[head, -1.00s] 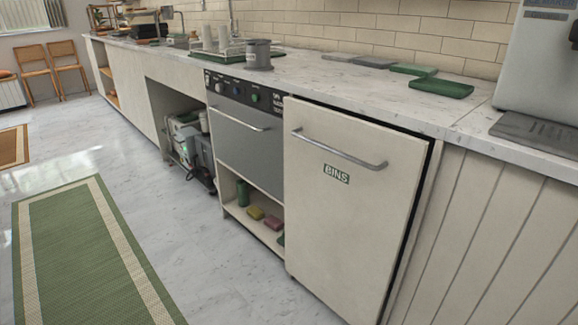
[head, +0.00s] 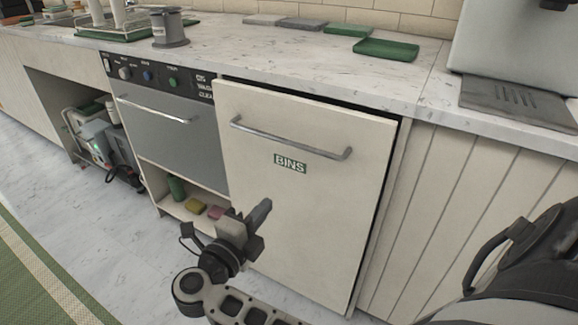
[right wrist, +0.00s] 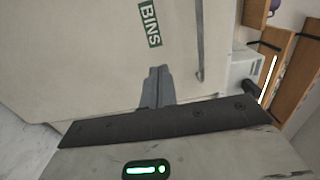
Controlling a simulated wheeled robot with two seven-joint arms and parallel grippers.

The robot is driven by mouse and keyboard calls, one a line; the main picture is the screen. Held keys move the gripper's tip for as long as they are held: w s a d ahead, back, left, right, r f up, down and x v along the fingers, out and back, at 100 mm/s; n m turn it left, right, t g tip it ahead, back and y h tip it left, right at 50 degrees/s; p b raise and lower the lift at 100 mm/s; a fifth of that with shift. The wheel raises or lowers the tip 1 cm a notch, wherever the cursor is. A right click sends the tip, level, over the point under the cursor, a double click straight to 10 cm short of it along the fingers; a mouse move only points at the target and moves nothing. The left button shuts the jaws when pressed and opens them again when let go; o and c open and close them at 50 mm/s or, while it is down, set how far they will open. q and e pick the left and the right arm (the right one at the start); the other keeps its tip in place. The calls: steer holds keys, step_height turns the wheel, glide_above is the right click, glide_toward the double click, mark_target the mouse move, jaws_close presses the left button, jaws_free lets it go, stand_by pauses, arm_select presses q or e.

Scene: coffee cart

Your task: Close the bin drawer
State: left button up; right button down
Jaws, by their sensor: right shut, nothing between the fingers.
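The bin drawer (head: 310,210) has a cream front with a green BINS label (head: 290,163) and a metal bar handle (head: 290,143). Its front stands a little proud of the counter, with a dark gap along its top and right edges, so it is slightly open. My right gripper (head: 262,212) is shut and empty in front of the drawer's lower left part, below the handle. In the right wrist view the shut fingers (right wrist: 157,85) point at the drawer front (right wrist: 75,60), near the label (right wrist: 150,25). I cannot tell whether they touch it. My left gripper is out of view.
A dishwasher (head: 170,130) and an open shelf with sponges (head: 195,206) are left of the drawer. The marble counter (head: 300,65) above holds a grey cup (head: 170,30) and green trays (head: 387,49). A panelled cabinet (head: 470,210) is at the right.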

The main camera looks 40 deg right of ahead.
steer(key=b, duration=0.1)
glide_toward(304, 165)
steer(key=shift+g, duration=0.3)
steer(key=x, duration=0.5)
steer(key=shift+w+d+f, duration=0.1)
steer(key=shift+w+d, duration=0.05)
steer(key=shift+w, duration=0.1)
steer(key=shift+w+d, duration=0.25)
steer(key=shift+d, duration=0.4)
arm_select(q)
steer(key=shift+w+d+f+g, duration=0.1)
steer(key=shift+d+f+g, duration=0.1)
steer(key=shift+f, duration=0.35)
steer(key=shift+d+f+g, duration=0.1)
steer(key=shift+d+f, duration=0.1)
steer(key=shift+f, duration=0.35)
arm_select(e)
steer(key=x, duration=0.4)
steer(key=shift+w+d, duration=0.15)
steer(key=shift+d, duration=0.25)
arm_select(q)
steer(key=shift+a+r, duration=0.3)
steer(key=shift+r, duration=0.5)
arm_select(e)
steer(key=shift+d, duration=0.1)
